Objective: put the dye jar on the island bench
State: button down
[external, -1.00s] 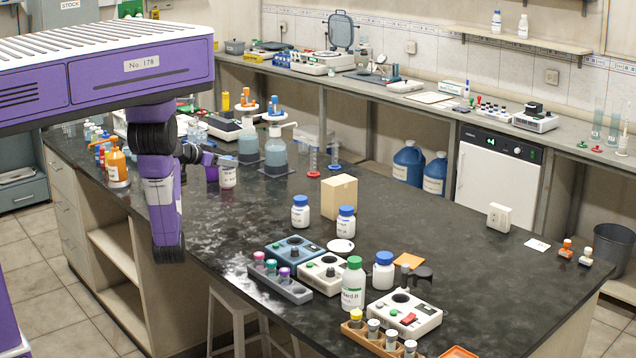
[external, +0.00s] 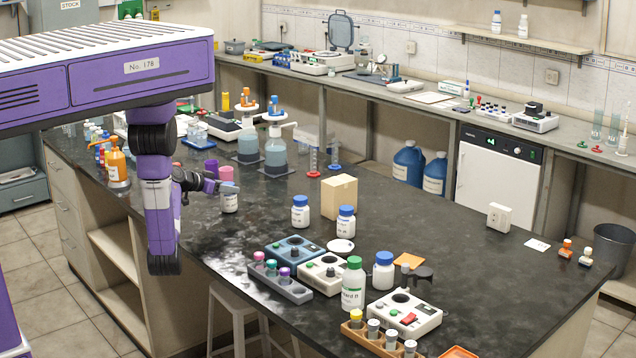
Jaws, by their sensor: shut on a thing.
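The dye jar, taken to be a small white labelled jar (external: 230,202), is at my gripper on the left part of the dark island bench (external: 330,215). The jar looks upright. It is low over the bench top, and I cannot tell whether its base touches the surface.
Two blue-capped white jars (external: 300,212) (external: 346,222) and a cardboard box (external: 339,197) stand to the right. The bench front of my gripper is clear.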

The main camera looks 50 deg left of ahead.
jog(key=c, duration=0.8)
grip_release()
jog(key=shift+f, duration=0.1)
jog(key=shift+r, duration=0.3)
jog(key=v, duration=1.2)
jog(key=shift+b, duration=0.4)
jog(key=shift+f, duration=0.1)
